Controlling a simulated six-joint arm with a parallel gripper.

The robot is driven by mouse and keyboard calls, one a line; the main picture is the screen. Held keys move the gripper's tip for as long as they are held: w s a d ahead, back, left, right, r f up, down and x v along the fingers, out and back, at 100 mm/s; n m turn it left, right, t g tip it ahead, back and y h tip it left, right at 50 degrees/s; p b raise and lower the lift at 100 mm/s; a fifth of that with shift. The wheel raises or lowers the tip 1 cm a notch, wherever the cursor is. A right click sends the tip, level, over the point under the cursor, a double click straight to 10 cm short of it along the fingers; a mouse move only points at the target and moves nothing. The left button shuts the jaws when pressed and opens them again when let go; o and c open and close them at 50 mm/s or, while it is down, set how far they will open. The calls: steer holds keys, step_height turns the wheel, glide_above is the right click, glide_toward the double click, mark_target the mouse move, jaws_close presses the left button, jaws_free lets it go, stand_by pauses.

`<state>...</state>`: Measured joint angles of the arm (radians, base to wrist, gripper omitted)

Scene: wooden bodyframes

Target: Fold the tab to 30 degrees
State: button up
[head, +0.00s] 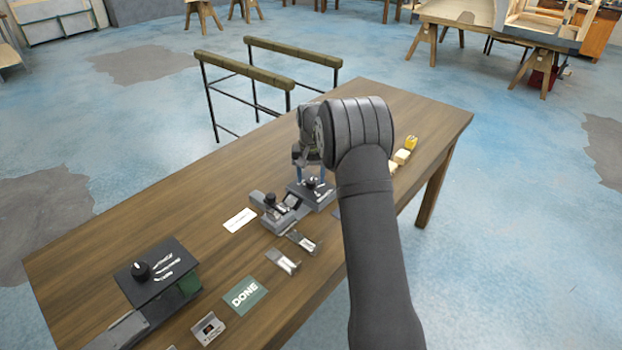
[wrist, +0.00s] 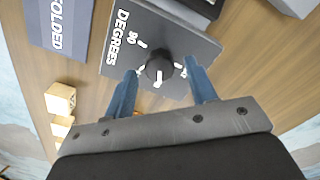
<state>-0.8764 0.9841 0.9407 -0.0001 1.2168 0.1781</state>
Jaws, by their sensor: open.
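In the wrist view a dark plate (wrist: 116,48) marked DEGREES carries a round black knob (wrist: 158,68) with white marks around it, one reading 90. My gripper (wrist: 160,66) is open, its two blue fingers on either side of the knob; I cannot tell whether they touch it. In the head view my gripper (head: 314,174) points down over the same plate, on the right of a grey bending device (head: 282,212). Bent metal pieces lie in front of the device, one nearer (head: 283,262) and one closer to it (head: 304,243). I cannot tell which piece is the tab.
A green DONE mat (head: 245,296) and another metal piece (head: 208,328) lie at the front left. A second dark knob panel (head: 155,285) stands at left. The back-left table is clear.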

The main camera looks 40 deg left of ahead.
mark_target(311, 180)
step_height(311, 180, up, 16)
stand_by(0.3)
step_height(311, 180, down, 17)
steer(key=shift+f, duration=0.2)
stand_by(0.7)
steer(key=shift+r, duration=0.15)
steer(key=shift+f, duration=0.2)
steer(key=n, duration=0.6)
steer(key=shift+r, duration=0.1)
steer(key=n, duration=0.7)
steer(key=shift+s, duration=0.1)
steer(key=shift+r, duration=0.6)
stand_by(1.4)
